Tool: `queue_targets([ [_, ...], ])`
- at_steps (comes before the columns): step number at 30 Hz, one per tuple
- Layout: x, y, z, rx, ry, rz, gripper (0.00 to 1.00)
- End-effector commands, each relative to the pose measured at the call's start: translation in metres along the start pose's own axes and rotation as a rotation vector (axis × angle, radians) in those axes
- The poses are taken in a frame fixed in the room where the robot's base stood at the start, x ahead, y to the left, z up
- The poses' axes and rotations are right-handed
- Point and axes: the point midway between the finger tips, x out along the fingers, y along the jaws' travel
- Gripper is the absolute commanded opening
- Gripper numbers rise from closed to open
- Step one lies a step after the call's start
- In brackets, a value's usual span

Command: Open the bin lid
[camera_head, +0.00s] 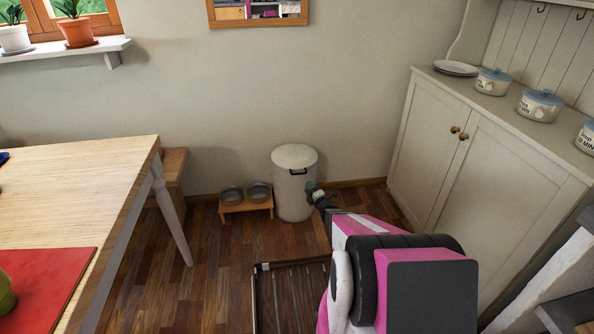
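A white cylindrical bin (294,199) stands on the wooden floor against the back wall. Its round pale lid (294,156) looks closed and lies flat on top. A dark handle (298,171) shows on the bin's front, just under the lid. My pink and black arm reaches in from the lower right. My gripper (312,190) is at the bin's right front side, below the lid's rim. It is small here, and I cannot tell whether it touches the bin or whether its fingers are open. Part of the bin's lower right is hidden behind my arm.
A wooden stand with two bowls (246,208) is left of the bin. A table (75,190) fills the left, with a bench (174,165) behind it. A cream cabinet (470,170) stands to the right. Some floor (215,265) is clear between table and arm.

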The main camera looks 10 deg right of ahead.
Motion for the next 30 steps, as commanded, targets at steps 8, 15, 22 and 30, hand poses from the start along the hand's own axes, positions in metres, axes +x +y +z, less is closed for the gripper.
queue_targets([
  [8,0.017,-0.001,-0.001,-0.003,0.005,0.006,0.36],
  [15,0.056,-0.001,0.0,-0.003,0.005,0.006,0.36],
  [22,0.094,-0.001,0.0,-0.002,0.003,0.006,0.36],
  [30,0.108,0.0,-0.001,-0.001,0.003,0.005,0.36],
])
